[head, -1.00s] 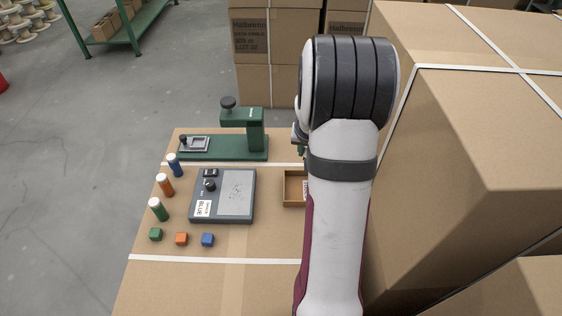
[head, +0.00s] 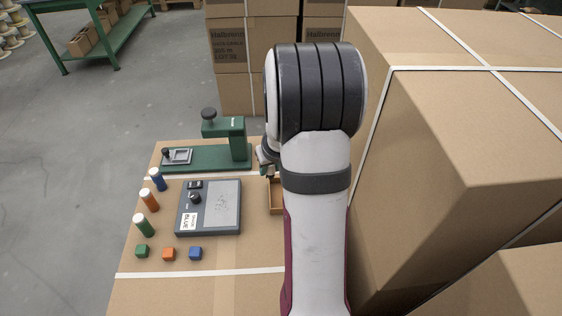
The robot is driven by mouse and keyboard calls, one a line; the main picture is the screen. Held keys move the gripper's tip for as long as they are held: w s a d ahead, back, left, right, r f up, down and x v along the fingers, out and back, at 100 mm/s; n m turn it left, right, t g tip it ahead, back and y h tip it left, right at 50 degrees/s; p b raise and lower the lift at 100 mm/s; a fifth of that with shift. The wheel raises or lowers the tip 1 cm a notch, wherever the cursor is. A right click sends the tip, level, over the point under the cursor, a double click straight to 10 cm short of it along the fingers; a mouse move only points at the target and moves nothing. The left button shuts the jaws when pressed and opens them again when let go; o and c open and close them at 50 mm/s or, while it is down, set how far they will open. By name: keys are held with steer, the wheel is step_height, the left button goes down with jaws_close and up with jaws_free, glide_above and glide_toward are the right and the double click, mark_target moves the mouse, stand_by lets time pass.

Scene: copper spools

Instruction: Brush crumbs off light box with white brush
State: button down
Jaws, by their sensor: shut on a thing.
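The light box (head: 209,231) is a dark grey slab lying on the cardboard work top. It has a pale panel with several small dark crumbs (head: 223,203), a black knob, and a white label reading "BLUE". My arm stands to the right of it. A small part of my wrist shows at the arm's left edge, above the small tray (head: 276,209). My gripper's jaws are hidden behind my arm. The white brush is not visible.
A green press-like stand (head: 222,150) is behind the light box. White-capped blue, orange and green bottles (head: 149,200) and three matching cubes (head: 169,254) are left and in front. Large cartons (head: 440,130) crowd the right side; the work top's front is clear.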

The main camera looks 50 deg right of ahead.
steer(key=w+a+n+y, duration=0.5)
steer(key=a+n, duration=0.8)
steer(key=a, duration=0.1)
glide_above(215, 215)
steer(key=s+d, duration=0.1)
steer(key=shift+g, duration=0.3)
steer(key=shift+f, duration=2.95)
steer(key=shift+w+d+f, duration=0.2)
steer(key=shift+f, duration=0.2)
steer(key=shift+w+d+f, duration=0.15)
steer(key=shift+f, duration=0.2)
steer(key=shift+w+d, duration=2.25)
steer(key=shift+d, duration=0.1)
steer(key=shift+s+a, duration=2.7)
steer(key=shift+a, duration=0.05)
step_height(215, 215, up, 8)
steer(key=shift+r, duration=0.2)
steer(key=shift+d+f, duration=0.15)
steer(key=shift+f, duration=2.95)
